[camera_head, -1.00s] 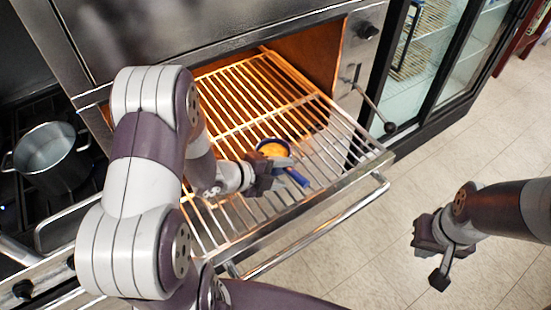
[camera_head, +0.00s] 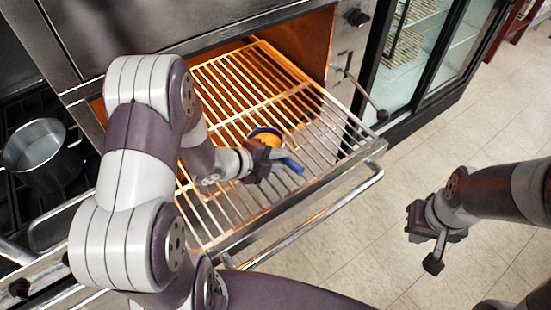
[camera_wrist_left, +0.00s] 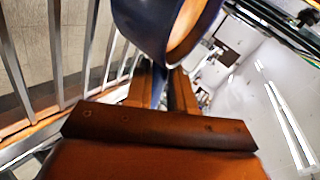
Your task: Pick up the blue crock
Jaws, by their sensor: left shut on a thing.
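The blue crock (camera_head: 264,134), with an orange inside, is over the front part of the pulled-out oven rack in the head view. Its blue handle (camera_head: 291,165) sticks out past my gripper towards the lower right. My left gripper (camera_head: 268,160) is shut on the handle and partly covers the crock. In the left wrist view the dark blue crock wall (camera_wrist_left: 145,22) rises just above the fingers (camera_wrist_left: 160,92). I cannot tell whether the crock touches the rack. My right gripper (camera_head: 424,248) is open and empty, out over the floor on the right.
The wire rack (camera_head: 226,215) juts from the open oven, with a handle bar (camera_head: 320,218) along its front. A steel pot (camera_head: 38,155) stands on the stove at left. A glass-door fridge (camera_head: 432,60) is at the right. The floor at right is clear.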

